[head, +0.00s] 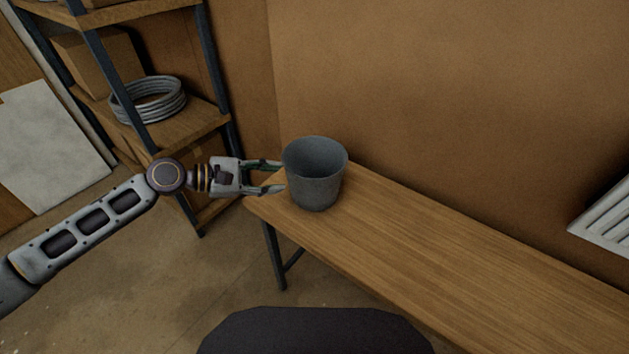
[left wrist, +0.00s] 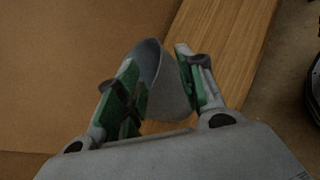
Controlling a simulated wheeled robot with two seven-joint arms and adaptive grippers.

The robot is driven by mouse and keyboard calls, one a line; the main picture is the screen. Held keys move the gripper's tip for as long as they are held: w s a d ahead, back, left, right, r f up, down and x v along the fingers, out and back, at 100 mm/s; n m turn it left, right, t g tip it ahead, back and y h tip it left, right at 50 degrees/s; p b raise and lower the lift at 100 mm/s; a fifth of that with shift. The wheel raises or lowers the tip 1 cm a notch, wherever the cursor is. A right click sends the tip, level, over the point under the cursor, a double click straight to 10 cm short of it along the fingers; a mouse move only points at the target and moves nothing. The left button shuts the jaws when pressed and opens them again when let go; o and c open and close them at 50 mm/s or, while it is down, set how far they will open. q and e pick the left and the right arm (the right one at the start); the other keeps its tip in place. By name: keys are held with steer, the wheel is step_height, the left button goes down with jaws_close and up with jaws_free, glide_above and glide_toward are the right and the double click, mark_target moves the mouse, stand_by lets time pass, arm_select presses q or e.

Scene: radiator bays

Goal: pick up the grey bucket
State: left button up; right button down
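The grey bucket (head: 318,190) stands upright on the left end of a long wooden bench (head: 430,240), its open top facing up. My left gripper (head: 278,176) is at the bucket's left side, its fingers spread and pointing at the bucket wall. In the left wrist view, part of the bucket (left wrist: 172,95) shows between the two green-padded fingers of my left gripper (left wrist: 160,75), and the fingers hide some of it. I cannot tell whether the fingertips touch the bucket. My right gripper is not in view.
A shelf rack (head: 190,125) with a coiled grey hose (head: 150,100) and a cardboard box (head: 98,62) stands behind my left arm. A brown wall rises behind the bench. A white radiator (head: 605,220) is at the right edge. The bench right of the bucket is clear.

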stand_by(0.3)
arm_select(q)
steer(key=shift+p+x, duration=0.4)
steer(key=shift+x, duration=3.7)
steer(key=shift+w+d+f, duration=0.1)
steer(key=shift+d, duration=0.1)
steer(key=shift+x, duration=2.55)
steer(key=shift+f, duration=0.15)
